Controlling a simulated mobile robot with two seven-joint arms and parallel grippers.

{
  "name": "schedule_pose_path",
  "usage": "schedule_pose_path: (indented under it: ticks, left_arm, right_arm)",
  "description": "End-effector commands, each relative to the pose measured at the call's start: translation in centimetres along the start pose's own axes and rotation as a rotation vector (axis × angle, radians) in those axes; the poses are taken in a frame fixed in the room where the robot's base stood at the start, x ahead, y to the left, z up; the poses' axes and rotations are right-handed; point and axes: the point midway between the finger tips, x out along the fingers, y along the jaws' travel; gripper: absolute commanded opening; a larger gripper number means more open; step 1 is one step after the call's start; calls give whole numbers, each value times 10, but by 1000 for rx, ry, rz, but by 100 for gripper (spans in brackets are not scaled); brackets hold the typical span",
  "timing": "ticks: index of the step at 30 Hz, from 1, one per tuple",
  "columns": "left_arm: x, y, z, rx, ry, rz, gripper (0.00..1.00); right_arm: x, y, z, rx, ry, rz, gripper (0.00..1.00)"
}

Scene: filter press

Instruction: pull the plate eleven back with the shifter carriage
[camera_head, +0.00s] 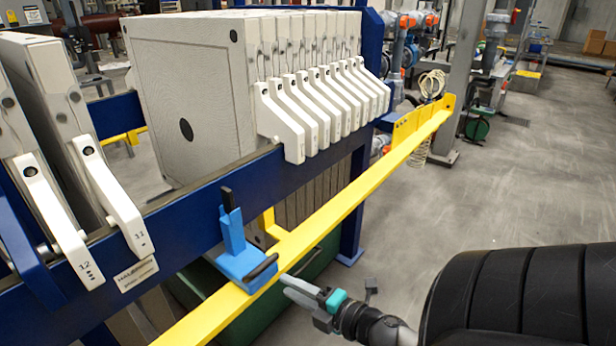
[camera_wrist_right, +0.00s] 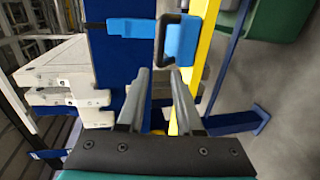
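The shifter carriage (camera_head: 238,252) is a blue block on the yellow rail, with an upright blue finger tipped in black and a black bar handle (camera_head: 262,267) facing my right gripper. Plate eleven (camera_head: 112,200) is the white plate whose arm label looks like 11; it hangs on the blue beam left of the carriage, apart from it. My right gripper (camera_head: 287,287) is close to the handle. In the right wrist view its two grey fingers (camera_wrist_right: 160,75) are spread and empty, with the carriage (camera_wrist_right: 183,40) and handle (camera_wrist_right: 160,38) just beyond the tips. My left gripper is out of view.
Plate twelve (camera_head: 50,215) hangs left of plate eleven. A stack of several white plates (camera_head: 190,100) hangs farther along the blue beam (camera_head: 190,222). The yellow rail (camera_head: 350,195) runs alongside the beam. Open grey floor (camera_head: 480,190) lies to the right.

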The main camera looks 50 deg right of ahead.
Motion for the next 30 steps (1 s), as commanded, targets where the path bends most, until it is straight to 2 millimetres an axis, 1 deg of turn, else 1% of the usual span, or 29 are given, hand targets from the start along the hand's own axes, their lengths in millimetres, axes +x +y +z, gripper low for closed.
schedule_pose_path:
  ticks: [3, 15, 26, 30]
  left_arm:
    - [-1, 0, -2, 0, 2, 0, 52]
    - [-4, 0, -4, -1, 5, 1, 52]
    - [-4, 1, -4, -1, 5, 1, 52]
    - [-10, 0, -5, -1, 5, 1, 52]
  right_arm:
    - [-10, 0, 0, 0, -1, -1, 35]
    - [-35, 0, 0, 1, 0, -1, 35]
    - [-38, 0, 0, -1, 0, 0, 35]
    - [-38, 1, 0, 0, -1, 0, 35]
